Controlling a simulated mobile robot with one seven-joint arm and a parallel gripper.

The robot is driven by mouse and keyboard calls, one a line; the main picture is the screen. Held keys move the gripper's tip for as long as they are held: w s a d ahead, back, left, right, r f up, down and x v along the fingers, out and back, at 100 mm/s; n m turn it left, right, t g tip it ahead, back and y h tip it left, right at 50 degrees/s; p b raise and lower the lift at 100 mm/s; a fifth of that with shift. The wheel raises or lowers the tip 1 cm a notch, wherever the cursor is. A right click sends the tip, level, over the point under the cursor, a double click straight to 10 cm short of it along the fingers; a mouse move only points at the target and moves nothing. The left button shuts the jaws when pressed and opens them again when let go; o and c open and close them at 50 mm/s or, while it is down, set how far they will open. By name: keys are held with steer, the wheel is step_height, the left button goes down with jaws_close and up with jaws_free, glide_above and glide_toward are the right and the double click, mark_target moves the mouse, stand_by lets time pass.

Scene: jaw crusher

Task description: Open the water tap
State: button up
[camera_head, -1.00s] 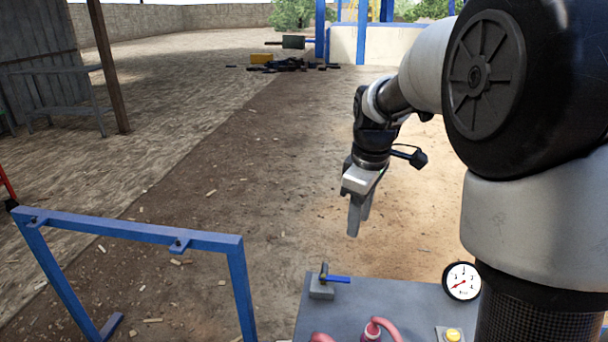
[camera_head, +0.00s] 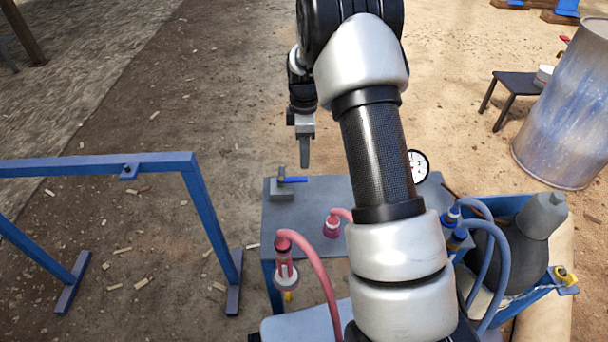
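A small tap with a blue lever handle (camera_head: 293,180) stands on a grey block (camera_head: 280,190) at the far left corner of a grey-blue table (camera_head: 318,200). The lever points to the right. My gripper (camera_head: 305,168) hangs with its fingers pointing down, just above the blue lever in the picture. Its true distance from the lever is hard to judge, and I see no clear contact. The fingers overlap from this angle, so their gap is hidden. Nothing shows held in them.
Red hoses (camera_head: 318,262) and blue hoses (camera_head: 496,262) rise around the table. A round gauge (camera_head: 418,166) sits partly behind my arm. A blue metal frame (camera_head: 100,165) stands at left. A metal drum (camera_head: 568,115) and small black table (camera_head: 517,83) stand at right.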

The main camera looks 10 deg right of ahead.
mark_target(304, 178)
step_height(304, 178, down, 8)
steer(key=shift+r+b, duration=0.1)
steer(key=shift+b, duration=0.6)
steer(key=shift+c, duration=0.4)
jaws_close()
